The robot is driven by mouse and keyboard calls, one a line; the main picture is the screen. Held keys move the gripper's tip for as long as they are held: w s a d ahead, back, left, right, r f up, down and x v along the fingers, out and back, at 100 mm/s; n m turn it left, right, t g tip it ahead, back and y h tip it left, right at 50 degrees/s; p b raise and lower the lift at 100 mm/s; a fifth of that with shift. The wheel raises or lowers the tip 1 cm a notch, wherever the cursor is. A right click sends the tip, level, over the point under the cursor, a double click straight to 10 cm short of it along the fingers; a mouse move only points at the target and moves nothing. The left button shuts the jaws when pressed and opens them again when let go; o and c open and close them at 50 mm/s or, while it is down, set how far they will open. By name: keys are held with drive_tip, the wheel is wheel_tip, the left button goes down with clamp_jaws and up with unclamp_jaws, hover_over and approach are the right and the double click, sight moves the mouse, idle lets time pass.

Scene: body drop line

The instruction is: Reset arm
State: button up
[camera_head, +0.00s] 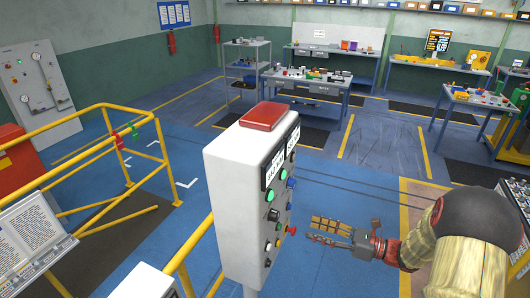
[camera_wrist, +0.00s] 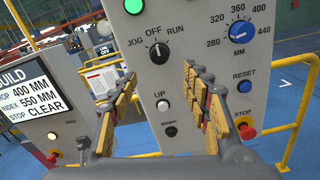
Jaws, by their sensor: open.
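My gripper (camera_head: 318,230) is at the lower right in the head view, in front of the button face of a light grey control box (camera_head: 232,165). In the wrist view my gripper (camera_wrist: 165,105) is open and empty, its two padded fingers apart. Between and beyond the fingers is the control panel (camera_wrist: 185,75), with a JOG-OFF-RUN knob (camera_wrist: 159,51), a white UP button (camera_wrist: 162,105), a dark button below it, a blue dial (camera_wrist: 240,33), a blue RESET button (camera_wrist: 243,87) and a red STOP button (camera_wrist: 246,131). The fingers show apart from the buttons; exact distance is unclear.
Yellow railings (camera_head: 100,120) stand left, with a sign board (camera_head: 32,240). Workbenches (camera_head: 305,82) stand at the back. Blue floor (camera_head: 330,185) lies open behind the gripper. Another panel with a sign shows left in the wrist view (camera_wrist: 40,115).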

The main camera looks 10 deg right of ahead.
drive_tip(key=s+a+f+n+g+h+b, duration=0.2)
drive_tip(key=s+f+n+g+h+b, duration=0.4)
drive_tip(key=s+n, duration=0.55)
drive_tip(key=s+a+f+n+g+h+b, duration=0.2)
drive_tip(key=s+f+n+g+h+b, duration=0.1)
drive_tip(key=s+f+n+h+b, duration=0.65)
drive_tip(key=s+a+r+n+t+b, duration=0.2)
drive_tip(key=a+r+n+t+b, duration=0.2)
drive_tip(key=b, duration=0.4)
drive_tip(key=shift+a+n+y, duration=0.45)
drive_tip(key=shift+a+n, duration=0.45)
drive_tip(key=shift+n, duration=0.5)
